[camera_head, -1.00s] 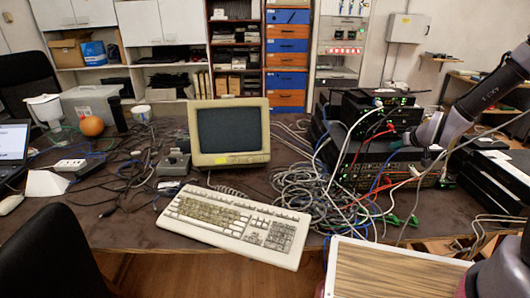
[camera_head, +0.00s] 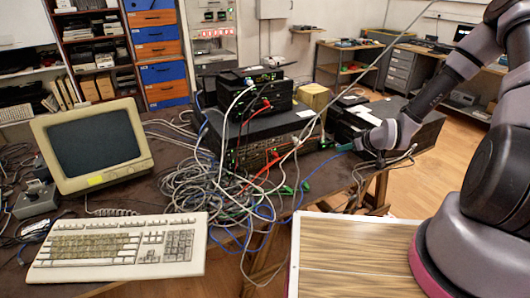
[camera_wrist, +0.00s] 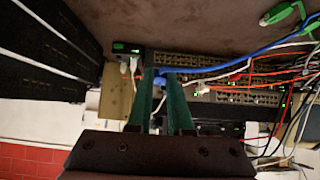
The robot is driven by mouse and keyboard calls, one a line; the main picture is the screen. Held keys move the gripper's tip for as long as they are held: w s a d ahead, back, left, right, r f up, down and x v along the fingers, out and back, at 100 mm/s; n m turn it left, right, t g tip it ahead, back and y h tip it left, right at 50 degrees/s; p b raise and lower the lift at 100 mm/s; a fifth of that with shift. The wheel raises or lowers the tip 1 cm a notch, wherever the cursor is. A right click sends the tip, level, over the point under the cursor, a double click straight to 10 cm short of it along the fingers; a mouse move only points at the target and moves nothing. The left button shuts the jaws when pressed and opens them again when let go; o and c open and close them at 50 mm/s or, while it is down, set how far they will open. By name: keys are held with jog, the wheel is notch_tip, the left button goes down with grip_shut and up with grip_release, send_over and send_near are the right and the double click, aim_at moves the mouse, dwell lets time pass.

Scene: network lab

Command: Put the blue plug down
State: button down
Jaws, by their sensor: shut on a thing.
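My gripper (camera_head: 345,148) is between the front of the network device stack (camera_head: 262,122) and a black box at the right, above the table's front edge. In the wrist view, its two green fingers (camera_wrist: 163,82) point at the front of the rack devices (camera_wrist: 205,62). The fingertips are shut on the small blue plug (camera_wrist: 160,76), which is mostly hidden between them. A blue cable (camera_wrist: 235,50) leads from it to the right. In the head view, the plug is too small to make out, but the blue cable (camera_head: 309,178) shows below and left of the gripper.
A tangle of grey cables (camera_head: 190,165) lies left of the stack, with red cables and green plugs in front. A black box (camera_head: 405,125) stands at the right. A keyboard (camera_head: 120,245) and monitor (camera_head: 95,145) are at the left. A wooden-topped surface (camera_head: 350,255) is near me.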

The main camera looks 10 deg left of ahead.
notch_tip(320, 180, down, 10)
dwell(0.6)
jog(key=shift+f, duration=0.1)
